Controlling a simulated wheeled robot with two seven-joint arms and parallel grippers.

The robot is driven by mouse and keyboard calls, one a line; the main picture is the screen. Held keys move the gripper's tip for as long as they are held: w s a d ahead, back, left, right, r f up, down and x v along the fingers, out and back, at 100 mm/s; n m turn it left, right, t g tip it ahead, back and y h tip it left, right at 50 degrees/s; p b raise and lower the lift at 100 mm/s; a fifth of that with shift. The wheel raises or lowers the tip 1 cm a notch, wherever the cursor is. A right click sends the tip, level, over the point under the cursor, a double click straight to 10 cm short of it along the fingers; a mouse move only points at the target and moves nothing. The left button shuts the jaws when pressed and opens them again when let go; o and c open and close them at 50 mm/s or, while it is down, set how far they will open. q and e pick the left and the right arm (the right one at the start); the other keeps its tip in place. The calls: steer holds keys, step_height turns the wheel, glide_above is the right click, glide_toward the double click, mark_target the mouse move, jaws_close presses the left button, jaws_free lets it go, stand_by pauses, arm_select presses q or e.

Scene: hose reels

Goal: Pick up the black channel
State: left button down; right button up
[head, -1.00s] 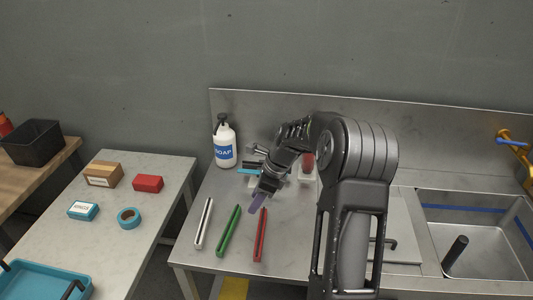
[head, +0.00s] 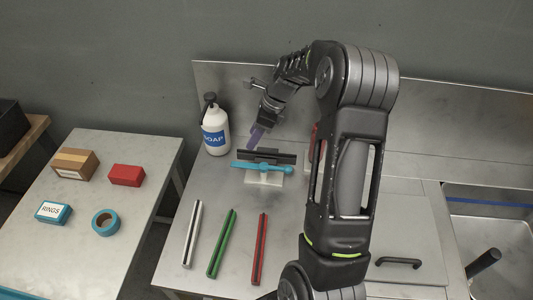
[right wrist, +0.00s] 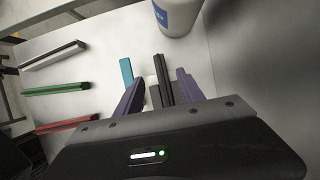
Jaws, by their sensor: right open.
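The black channel (head: 283,158) lies at the back of the metal counter, by a pale block (head: 262,179) and behind a teal bar-like thing (head: 250,167). My right gripper (head: 256,137) is open, with purple fingers pointing down just above and behind the channel's left part. In the right wrist view, the black channel (right wrist: 162,78) runs between the two spread fingers of the gripper (right wrist: 159,88), with a gap on each side. Whether the fingers reach down beside it I cannot tell. My left gripper is not in view.
White (head: 193,235), green (head: 222,245) and red (head: 260,249) channels lie at the counter's front. A soap bottle (head: 214,130) stands left of the gripper, close to the back wall. A sink (head: 490,250) is at the right. A side table (head: 75,235) holds small boxes and tape.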

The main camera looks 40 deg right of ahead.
mark_target(244, 151)
steer(key=shift+x, duration=1.4)
steer(key=b+x, duration=0.3)
steer(key=x, duration=0.2)
steer(key=shift+w+f+b, duration=0.1)
steer(key=shift+f+b, duration=0.05)
steer(key=shift+b, duration=0.25)
steer(key=shift+c, duration=0.5)
jaws_close()
